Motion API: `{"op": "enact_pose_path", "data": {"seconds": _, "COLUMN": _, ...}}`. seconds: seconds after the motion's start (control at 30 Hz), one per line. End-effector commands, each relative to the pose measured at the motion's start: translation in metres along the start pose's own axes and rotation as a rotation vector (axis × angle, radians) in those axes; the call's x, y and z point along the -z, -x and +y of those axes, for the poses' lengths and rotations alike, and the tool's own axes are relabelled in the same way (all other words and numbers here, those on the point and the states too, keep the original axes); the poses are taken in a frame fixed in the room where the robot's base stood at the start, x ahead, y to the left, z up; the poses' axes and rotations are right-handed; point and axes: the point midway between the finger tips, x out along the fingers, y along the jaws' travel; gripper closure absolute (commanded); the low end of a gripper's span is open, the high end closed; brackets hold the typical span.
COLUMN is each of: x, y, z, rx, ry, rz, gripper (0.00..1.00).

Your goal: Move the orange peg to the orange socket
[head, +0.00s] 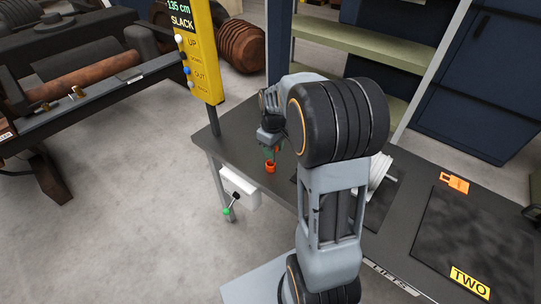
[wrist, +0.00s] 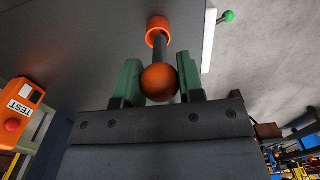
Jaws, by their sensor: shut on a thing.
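My gripper (wrist: 160,84) is shut on the orange ball knob of the orange peg (wrist: 160,82), with a green finger on each side. The peg's dark shaft runs from the knob toward the orange socket (wrist: 158,27), a short ring on the dark bench. In the wrist view the shaft's far end meets the ring; I cannot tell how deep it sits inside. In the head view my gripper (head: 274,149) is just above the orange socket (head: 270,166), near the bench's left edge. The peg is mostly hidden there by the gripper.
The dark bench (head: 232,145) has a white box with a green-knobbed lever (head: 228,211) on its front side. A yellow control post (head: 198,50) stands behind left. A white ribbed object (head: 378,172), an orange tag (head: 455,183) and a "TWO" label (head: 469,281) are to the right.

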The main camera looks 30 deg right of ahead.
Motion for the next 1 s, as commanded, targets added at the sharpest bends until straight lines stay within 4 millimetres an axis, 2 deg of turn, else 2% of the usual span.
{"op": "enact_pose_path", "data": {"seconds": 0.37, "x": 0.014, "y": -0.018, "z": 0.005, "rx": 0.001, "ry": 0.0, "rz": -0.001, "gripper": 0.91}}
{"op": "enact_pose_path", "data": {"seconds": 0.63, "x": 0.015, "y": -0.048, "z": 0.006, "rx": 0.0, "ry": 0.0, "rz": 0.0, "gripper": 0.91}}
{"op": "enact_pose_path", "data": {"seconds": 1.0, "x": 0.015, "y": -0.052, "z": 0.006, "rx": -0.001, "ry": 0.0, "rz": 0.001, "gripper": 0.91}}
